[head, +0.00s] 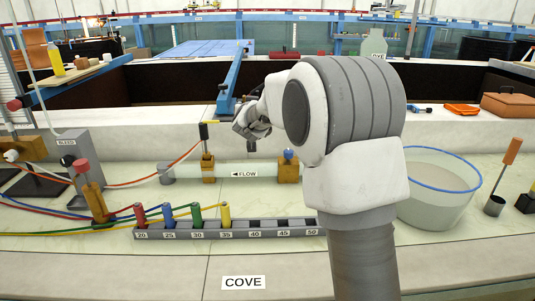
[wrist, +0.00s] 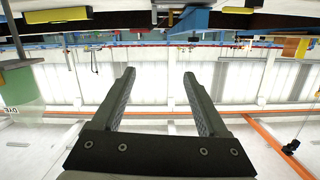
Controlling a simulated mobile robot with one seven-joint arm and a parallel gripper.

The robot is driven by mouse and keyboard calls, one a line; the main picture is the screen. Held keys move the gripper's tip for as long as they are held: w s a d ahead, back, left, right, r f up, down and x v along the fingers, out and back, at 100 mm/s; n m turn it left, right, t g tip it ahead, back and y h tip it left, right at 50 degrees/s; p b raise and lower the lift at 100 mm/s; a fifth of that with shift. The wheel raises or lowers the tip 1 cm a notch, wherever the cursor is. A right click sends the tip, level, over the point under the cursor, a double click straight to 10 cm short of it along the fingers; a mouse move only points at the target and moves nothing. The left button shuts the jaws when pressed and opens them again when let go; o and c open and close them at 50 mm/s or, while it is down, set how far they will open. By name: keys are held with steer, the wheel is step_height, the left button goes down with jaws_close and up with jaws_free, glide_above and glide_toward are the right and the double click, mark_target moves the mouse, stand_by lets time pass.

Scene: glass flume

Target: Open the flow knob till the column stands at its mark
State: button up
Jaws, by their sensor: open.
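A clear horizontal tube labelled FLOW (head: 246,173) lies between wooden blocks on the pale bench in the head view. A small blue round knob (head: 288,155) sits at its right block; I cannot tell if it is the flow knob. A ruled upright board (head: 8,85) shows at the far left edge; no column level or mark is readable. My gripper (head: 250,143) is above the tube, left of the blue knob, partly hidden by my arm. In the wrist view my gripper (wrist: 158,75) is open, with nothing between its fingers.
A numbered rack (head: 280,228) holds several coloured plugs in front of the tube. A box labelled BLEED (head: 72,150) and a red-topped post (head: 84,170) stand left among coloured hoses. A blue-rimmed clear basin (head: 435,205) stands right of my arm.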

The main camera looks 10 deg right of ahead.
steer(key=w+d+f+m+h+b, duration=0.1)
steer(key=w+d+f+h+b, duration=0.15)
steer(key=f, duration=0.35)
steer(key=w+d+f+m+h+b, duration=0.1)
steer(key=w+d+f+m+h, duration=0.15)
steer(key=f, duration=0.35)
steer(key=m+g+h+b, duration=0.2)
steer(key=g+h+b, duration=0.1)
steer(key=h, duration=0.2)
glide_toward(286, 155)
steer(key=x, duration=0.4)
steer(key=shift+w+d+r, duration=0.1)
steer(key=shift+w+d, duration=0.3)
steer(key=shift+d, duration=0.1)
steer(key=shift+b+x, duration=0.65)
steer(key=shift+x, duration=2.65)
jaws_close()
